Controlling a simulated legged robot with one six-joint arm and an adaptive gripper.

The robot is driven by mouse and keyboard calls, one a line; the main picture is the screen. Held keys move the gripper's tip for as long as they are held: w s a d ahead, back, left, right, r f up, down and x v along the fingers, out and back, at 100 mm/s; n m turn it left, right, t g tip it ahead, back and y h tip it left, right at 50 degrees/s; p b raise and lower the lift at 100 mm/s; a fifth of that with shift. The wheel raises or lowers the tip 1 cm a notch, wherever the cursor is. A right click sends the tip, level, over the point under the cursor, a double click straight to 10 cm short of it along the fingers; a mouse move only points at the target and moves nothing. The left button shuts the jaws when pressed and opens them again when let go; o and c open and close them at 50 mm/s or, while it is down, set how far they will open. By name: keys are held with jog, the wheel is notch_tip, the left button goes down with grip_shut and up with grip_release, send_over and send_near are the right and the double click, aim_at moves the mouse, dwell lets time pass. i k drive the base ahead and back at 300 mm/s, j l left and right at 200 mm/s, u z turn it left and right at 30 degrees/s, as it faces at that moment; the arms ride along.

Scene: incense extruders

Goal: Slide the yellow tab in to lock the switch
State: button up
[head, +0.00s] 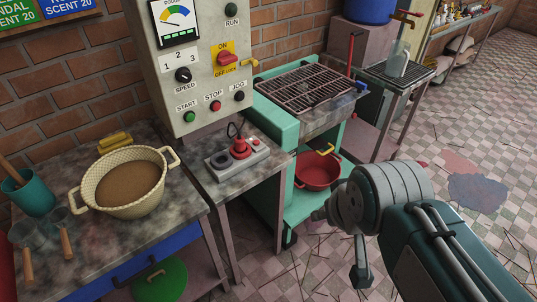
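The switch (226,58) is a red handle on a yellow plate marked ON and OFF-LOCK, on the front of the pale control cabinet. The handle lies roughly level. The yellow tab (249,63) sticks out at the right side of the plate, beside the switch. Its exact depth in the plate is too small to tell. My gripper (338,242) is at the lower right, well below and to the right of the switch, apart from it. It is seen from behind, and whether its fingers are open or shut is unclear.
The cabinet (165,85) also carries a gauge, a speed knob and several buttons. Below stand a grey control box (236,161) and a woven basin (130,183) on tables. A green grill stand (278,120) with a red pot (317,171) stands between my arm and the cabinet.

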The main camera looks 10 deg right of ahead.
aim_at(254, 63)
jog(key=i+l+u, duration=0.2)
jog(key=i, duration=0.2)
jog(key=i+l+u, duration=0.2)
jog(key=i, duration=0.25)
